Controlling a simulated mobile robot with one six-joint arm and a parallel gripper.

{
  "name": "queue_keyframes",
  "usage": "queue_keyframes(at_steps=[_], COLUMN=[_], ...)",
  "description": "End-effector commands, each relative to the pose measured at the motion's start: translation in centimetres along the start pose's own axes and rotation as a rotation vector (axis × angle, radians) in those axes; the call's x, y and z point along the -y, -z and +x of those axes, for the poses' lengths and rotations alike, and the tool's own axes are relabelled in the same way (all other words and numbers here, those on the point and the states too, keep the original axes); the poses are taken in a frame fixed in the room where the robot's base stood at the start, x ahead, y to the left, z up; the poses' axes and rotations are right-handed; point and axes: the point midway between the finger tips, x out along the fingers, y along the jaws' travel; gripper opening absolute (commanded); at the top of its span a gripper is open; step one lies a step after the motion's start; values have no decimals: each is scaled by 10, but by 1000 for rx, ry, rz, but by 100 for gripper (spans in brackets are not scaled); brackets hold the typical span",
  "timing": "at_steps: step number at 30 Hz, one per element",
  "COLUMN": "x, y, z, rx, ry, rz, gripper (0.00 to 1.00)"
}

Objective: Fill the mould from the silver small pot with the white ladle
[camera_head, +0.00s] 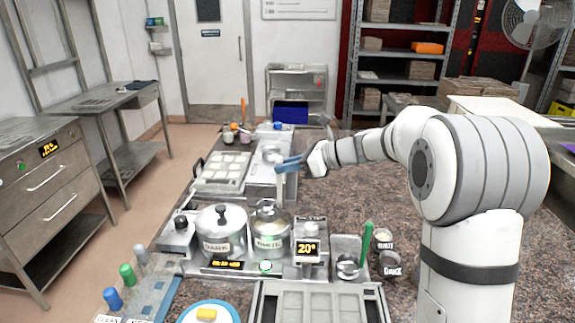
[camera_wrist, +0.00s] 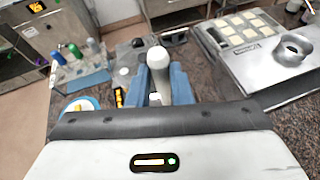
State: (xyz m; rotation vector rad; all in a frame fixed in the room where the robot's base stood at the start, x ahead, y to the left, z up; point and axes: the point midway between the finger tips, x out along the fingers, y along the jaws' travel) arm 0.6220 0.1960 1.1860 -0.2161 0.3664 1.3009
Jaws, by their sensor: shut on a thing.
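My gripper (camera_head: 288,163) is shut on the white ladle's handle (camera_head: 282,186), which hangs upright from its blue fingers. The handle also shows between the fingers in the wrist view (camera_wrist: 157,65). The ladle's lower end is over or behind the smaller silver pot (camera_head: 270,238); its bowl is not clear, so I cannot tell whether it is in the pot or what it holds. A larger silver pot (camera_head: 222,236) labelled DARK stands left of it, with its lid on. A mould tray with pale square cavities (camera_head: 222,169) lies farther back; it also shows in the wrist view (camera_wrist: 243,32).
A green-handled tool (camera_head: 367,238) stands right of the display reading 20 (camera_head: 308,249). A grey tray (camera_head: 320,302) lies at the front. Bare counter (camera_head: 350,190) lies to the right.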

Motion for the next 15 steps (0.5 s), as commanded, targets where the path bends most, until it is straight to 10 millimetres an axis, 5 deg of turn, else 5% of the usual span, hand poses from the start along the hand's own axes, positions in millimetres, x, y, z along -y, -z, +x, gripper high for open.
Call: queue_keyframes(at_steps=[15], x=[2], y=[31], z=[12], rx=[1], ry=[1], rz=[1], gripper=[0])
